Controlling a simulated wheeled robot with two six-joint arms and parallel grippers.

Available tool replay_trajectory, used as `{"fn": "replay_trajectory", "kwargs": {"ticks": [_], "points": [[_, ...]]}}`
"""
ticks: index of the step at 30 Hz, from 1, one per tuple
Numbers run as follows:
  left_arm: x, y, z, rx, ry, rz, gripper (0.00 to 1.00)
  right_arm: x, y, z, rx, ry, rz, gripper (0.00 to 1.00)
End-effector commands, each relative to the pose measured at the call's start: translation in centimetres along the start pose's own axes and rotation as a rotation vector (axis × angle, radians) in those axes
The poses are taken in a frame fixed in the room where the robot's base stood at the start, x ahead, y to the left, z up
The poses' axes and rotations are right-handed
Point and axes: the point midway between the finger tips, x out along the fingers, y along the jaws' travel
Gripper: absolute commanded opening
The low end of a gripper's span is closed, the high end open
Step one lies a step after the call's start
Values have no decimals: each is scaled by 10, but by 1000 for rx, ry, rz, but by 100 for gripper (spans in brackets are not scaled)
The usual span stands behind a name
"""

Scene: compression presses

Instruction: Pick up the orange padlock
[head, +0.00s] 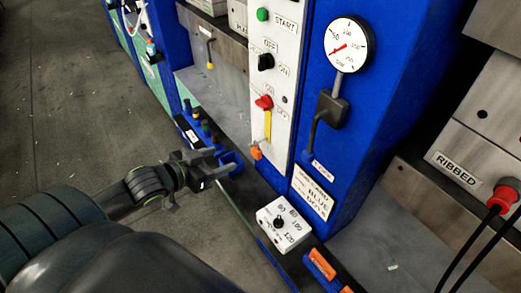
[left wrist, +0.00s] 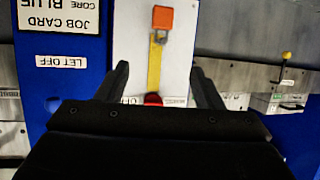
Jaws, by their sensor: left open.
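The orange padlock (head: 255,153) hangs at the lower end of a yellow strip (head: 267,125) below a red knob (head: 264,102) on the white control panel. In the left wrist view, where the panel looks upside down, the padlock (left wrist: 162,17) is at the top centre with its grey shackle at the strip's end. My left gripper (head: 222,160) is open and empty, to the left of the padlock in the head view and apart from it. In the left wrist view its fingers (left wrist: 160,72) stand either side of the strip, with the padlock beyond the tips. My right gripper is not in view.
A blue press column (head: 350,130) with a gauge (head: 347,45) stands right of the panel. A white dial box (head: 283,224) sits below. Several dark-capped items (head: 203,127) stand in a blue holder behind my gripper. Open floor (head: 80,110) lies at left.

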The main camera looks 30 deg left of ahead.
Motion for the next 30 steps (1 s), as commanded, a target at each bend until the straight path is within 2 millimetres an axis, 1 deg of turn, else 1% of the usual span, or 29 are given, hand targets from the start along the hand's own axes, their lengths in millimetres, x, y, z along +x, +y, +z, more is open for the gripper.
{"fn": "replay_trajectory", "kwargs": {"ticks": [1, 6, 12, 15, 18, 25, 30], "points": [[10, 0, 2, -5, 5, 1, 61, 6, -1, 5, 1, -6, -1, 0], [39, 0, 0, -6, 5, 1, 61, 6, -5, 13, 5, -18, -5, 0], [76, 0, -1, -6, 3, 0, 61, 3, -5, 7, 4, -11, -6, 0], [90, 0, -1, -4, 3, 1, 61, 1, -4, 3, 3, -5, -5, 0], [100, 0, -1, -2, 2, 1, 61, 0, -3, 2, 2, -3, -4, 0], [112, -1, 0, -2, 0, 0, 61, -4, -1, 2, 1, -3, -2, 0], [132, -2, 1, -4, 0, 0, 61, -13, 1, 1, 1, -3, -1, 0]]}}
